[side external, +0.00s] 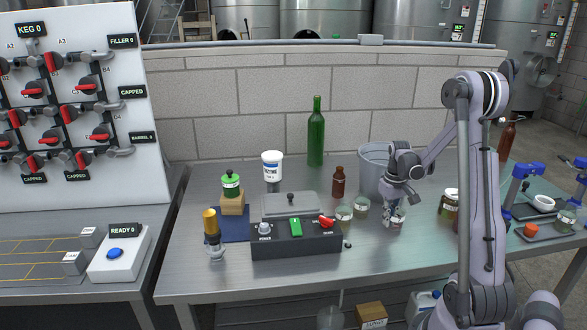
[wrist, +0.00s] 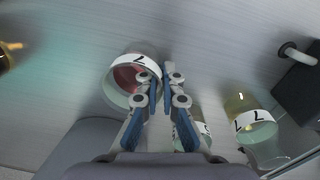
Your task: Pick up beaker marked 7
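In the wrist view, a glass beaker (wrist: 122,97) with pink-red contents has a white band with a mark like a 7. My gripper (wrist: 162,72) is at its right edge, with the left finger overlapping it. The fingertips are close together with a narrow gap; whether they pinch the wall is unclear. A second beaker (wrist: 262,138) with pale green contents, at right, also has 7-like marks on its band. A third beaker is partly hidden behind the right finger. In the side view, my gripper (side external: 392,205) is low over a small beaker (side external: 399,221) on the bench.
Two small jars (side external: 344,211) stand left of my gripper, near a brown bottle (side external: 338,181). A grey bucket (side external: 371,170) stands close behind. A dark control box (side external: 295,241) lies further left, and an amber jar (side external: 448,207) to the right. The bench front (side external: 400,265) is clear.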

